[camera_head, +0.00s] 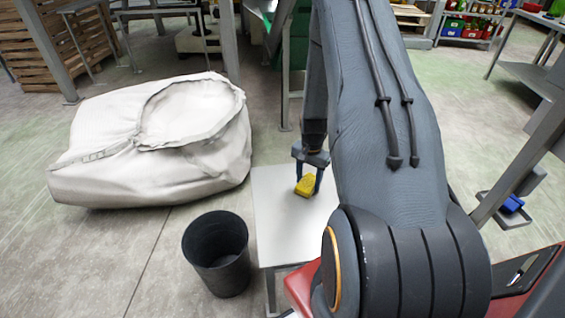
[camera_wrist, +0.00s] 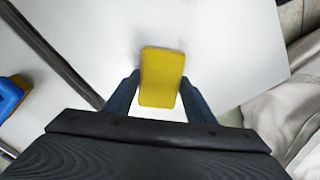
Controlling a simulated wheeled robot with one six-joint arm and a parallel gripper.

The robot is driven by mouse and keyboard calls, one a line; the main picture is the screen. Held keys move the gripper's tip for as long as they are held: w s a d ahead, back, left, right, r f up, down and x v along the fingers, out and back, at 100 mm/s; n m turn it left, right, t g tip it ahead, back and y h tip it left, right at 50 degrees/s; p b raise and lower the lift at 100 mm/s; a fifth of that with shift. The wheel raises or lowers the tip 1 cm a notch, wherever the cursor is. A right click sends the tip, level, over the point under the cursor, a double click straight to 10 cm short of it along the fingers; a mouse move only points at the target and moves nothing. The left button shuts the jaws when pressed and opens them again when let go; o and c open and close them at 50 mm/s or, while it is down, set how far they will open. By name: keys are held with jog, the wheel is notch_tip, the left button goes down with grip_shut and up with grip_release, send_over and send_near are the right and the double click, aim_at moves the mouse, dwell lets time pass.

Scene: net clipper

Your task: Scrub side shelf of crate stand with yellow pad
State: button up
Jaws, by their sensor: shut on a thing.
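The yellow pad (camera_head: 306,186) is between the fingers of my gripper (camera_head: 306,182), which is shut on it. In the wrist view the pad (camera_wrist: 162,75) stands between the two blue-grey fingertips (camera_wrist: 160,95). The pale side shelf (camera_head: 283,222) lies under the pad, and it also fills much of the wrist view (camera_wrist: 235,40). A faint grey smudge shows beside the pad on the shelf in the wrist view. The pad is at or just above the shelf; I cannot tell whether it touches. My arm hides the shelf's right part in the head view.
A black bin (camera_head: 217,255) stands on the floor left of the shelf. A large white sack (camera_head: 150,145) lies behind it. A blue item (camera_head: 511,204) sits on a small bracket at the right. Open floor shows at the lower left.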

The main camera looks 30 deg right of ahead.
aim_at(308, 181)
jog(key=r, duration=0.1)
jog(key=r+p, duration=0.1)
jog(key=r, duration=0.1)
jog(key=shift+w+d+r+p, duration=0.1)
jog(key=shift+w+r+p, duration=0.05)
jog(key=shift+w+p, duration=0.2)
jog(key=shift+r+p, duration=1.55)
jog(key=shift+r, duration=0.85)
